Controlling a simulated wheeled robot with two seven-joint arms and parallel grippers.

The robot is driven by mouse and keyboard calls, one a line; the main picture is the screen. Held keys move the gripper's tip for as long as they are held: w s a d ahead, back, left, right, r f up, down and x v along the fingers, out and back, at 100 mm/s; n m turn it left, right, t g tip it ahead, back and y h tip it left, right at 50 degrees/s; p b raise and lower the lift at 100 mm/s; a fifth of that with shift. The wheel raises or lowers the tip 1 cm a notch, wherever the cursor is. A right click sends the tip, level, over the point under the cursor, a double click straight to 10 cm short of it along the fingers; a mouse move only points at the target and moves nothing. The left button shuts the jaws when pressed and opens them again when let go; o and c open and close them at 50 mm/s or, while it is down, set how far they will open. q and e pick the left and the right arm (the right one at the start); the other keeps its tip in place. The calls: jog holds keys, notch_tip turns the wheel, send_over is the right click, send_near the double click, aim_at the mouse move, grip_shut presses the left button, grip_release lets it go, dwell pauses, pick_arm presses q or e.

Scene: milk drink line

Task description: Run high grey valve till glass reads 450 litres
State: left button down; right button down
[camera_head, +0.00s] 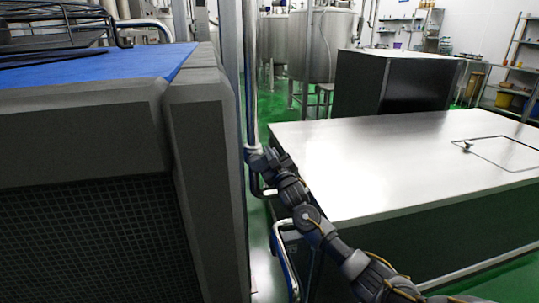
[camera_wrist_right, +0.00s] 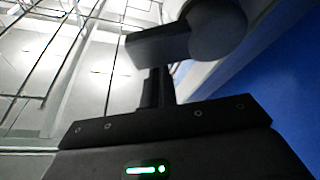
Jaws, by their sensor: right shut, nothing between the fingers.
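My right arm reaches up from the bottom right in the head view. Its gripper (camera_head: 279,163) is beside a grey fitting (camera_head: 256,157) on the upright pipe; I cannot tell whether they touch. In the right wrist view the gripper (camera_wrist_right: 157,76) is shut and empty. A dark rounded part (camera_wrist_right: 217,29) with a flat block lies just beyond the fingers; I cannot tell whether it is the grey valve's handle. No sight glass or litre reading can be made out. My left gripper is out of view.
A dark grey cabinet with a blue top (camera_head: 110,68) fills the left, close to the pipe (camera_head: 251,75). A wide steel-topped unit (camera_head: 385,150) stands to the right. Steel tanks (camera_head: 318,45) stand behind on the green floor (camera_head: 270,105). A narrow floor gap lies between cabinet and unit.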

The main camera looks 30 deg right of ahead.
jog(key=shift+d+f+m+h, duration=0.3)
jog(key=shift+m+h, duration=0.1)
jog(key=shift+m, duration=0.5)
jog(key=shift+s+d+f+m+h, duration=0.1)
jog(key=shift+d+f+m+h, duration=0.3)
jog(key=shift+m, duration=0.65)
jog(key=shift+s+d+f+m+h, duration=0.1)
jog(key=shift+f+m+h, duration=0.2)
jog(key=shift+m+h, duration=0.55)
jog(key=shift+s+d+f+m+h, duration=0.1)
jog(key=shift+d+f+m+h, duration=0.2)
jog(key=shift+m, duration=1)
jog(key=shift+a+f, duration=0.1)
